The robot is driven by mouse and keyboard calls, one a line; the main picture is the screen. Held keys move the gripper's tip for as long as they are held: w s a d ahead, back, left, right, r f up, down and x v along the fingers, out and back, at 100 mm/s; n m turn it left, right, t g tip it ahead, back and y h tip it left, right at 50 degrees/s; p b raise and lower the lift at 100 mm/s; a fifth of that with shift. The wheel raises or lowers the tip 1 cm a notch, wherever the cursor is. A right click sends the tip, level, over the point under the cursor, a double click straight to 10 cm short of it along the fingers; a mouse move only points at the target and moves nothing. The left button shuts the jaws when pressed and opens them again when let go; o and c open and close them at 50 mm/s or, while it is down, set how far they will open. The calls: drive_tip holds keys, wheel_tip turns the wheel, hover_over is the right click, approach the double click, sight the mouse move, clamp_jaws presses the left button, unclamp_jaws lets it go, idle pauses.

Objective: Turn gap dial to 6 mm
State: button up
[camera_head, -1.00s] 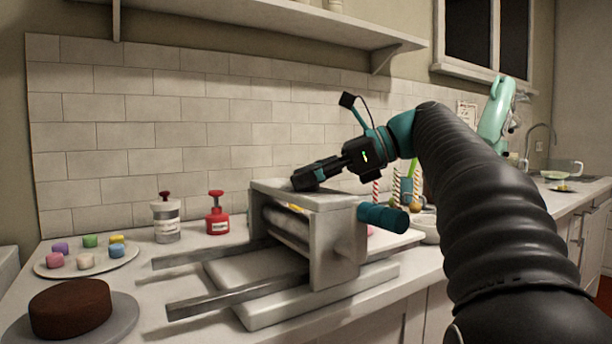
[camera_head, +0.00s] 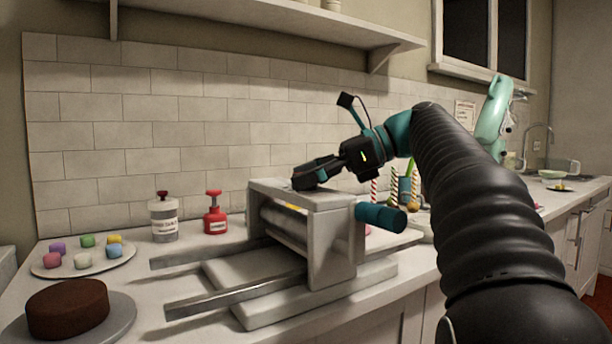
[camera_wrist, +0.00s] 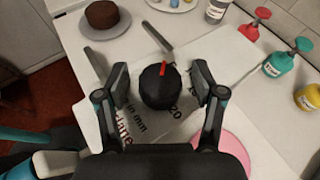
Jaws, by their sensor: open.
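The gap dial (camera_wrist: 160,90) is a dark round knob with a red pointer mark, on the top face of the grey roller machine (camera_head: 335,238). My gripper (camera_wrist: 160,82) is open, with one finger on each side of the dial and a small gap visible on both sides. In the head view my gripper (camera_head: 305,178) is low over the machine's top and hides the dial. Dark printed lettering with "20" and "in mm" shows around the dial; other scale numbers are hidden or unreadable.
A teal crank handle (camera_head: 381,217) sticks out of the machine's right side. A chocolate cake (camera_head: 68,308), a plate of coloured pieces (camera_head: 125,258), a white bottle (camera_head: 164,222) and a red pump bottle (camera_head: 215,215) stand left of it. Candles stand behind.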

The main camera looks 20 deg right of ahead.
drive_tip(key=shift+d, duration=0.1)
drive_tip(key=v, duration=0.7)
drive_tip(key=shift+s+d+r, duration=0.1)
drive_tip(key=shift+s+d, duration=0.05)
idle(0.3)
